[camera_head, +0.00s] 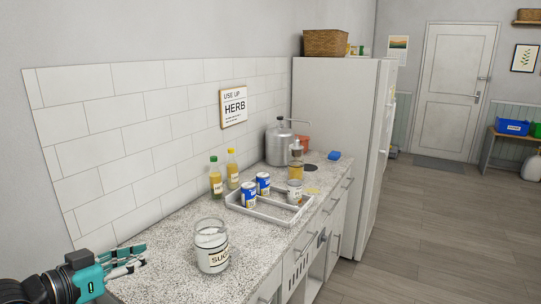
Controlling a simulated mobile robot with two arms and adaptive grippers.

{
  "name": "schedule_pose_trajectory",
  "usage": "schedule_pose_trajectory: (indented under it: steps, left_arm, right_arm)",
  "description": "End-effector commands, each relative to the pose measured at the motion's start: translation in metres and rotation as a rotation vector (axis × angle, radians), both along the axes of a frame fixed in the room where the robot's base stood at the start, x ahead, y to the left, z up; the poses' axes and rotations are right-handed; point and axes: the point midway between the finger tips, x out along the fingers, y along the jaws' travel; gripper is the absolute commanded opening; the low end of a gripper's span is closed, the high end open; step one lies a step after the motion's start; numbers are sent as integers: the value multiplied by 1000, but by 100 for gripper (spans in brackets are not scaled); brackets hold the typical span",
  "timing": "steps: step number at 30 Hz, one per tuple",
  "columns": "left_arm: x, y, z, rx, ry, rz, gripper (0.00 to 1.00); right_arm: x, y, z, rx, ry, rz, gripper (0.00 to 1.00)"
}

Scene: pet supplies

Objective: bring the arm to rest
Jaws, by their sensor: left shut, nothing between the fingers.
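My left gripper (138,256) is at the lower left, over the near left end of the speckled counter (165,279). It is shut and empty, and its arm comes in from the left edge. It is apart from the glass jar labelled as sugar (212,250), which stands to its right on the counter. My right gripper is not in view.
A white tray (268,219) holds blue-labelled cans (249,194) and another can (294,193). Bottles (215,178), a pump bottle (296,162) and a metal pot (279,146) stand farther back. A fridge (334,140) ends the counter. Floor (450,230) on the right is clear.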

Motion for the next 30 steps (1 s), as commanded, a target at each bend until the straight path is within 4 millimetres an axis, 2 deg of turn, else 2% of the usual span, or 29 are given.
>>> schedule_pose_trajectory:
  steps: [3, 11, 17, 20, 23, 27, 30]
  left_arm:
    - [-3, -4, -14, 12, 20, -1, 0]
    - [-17, -15, -59, 66, 88, 2, 0]
    - [-39, -29, -114, 133, 179, 14, 0]
    - [-58, -37, -148, 179, 245, 27, 0]
    - [-86, -46, -189, 233, 337, 53, 0]
    - [-137, -55, -240, 318, 495, 113, 0]
    - [-169, -56, -263, 365, 597, 157, 0]
  right_arm:
    - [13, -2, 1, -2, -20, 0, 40]
    - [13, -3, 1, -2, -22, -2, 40]
    - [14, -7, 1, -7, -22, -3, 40]
    - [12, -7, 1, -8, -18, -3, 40]
    - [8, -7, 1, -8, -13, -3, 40]
    - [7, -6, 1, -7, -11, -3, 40]
    - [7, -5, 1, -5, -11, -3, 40]
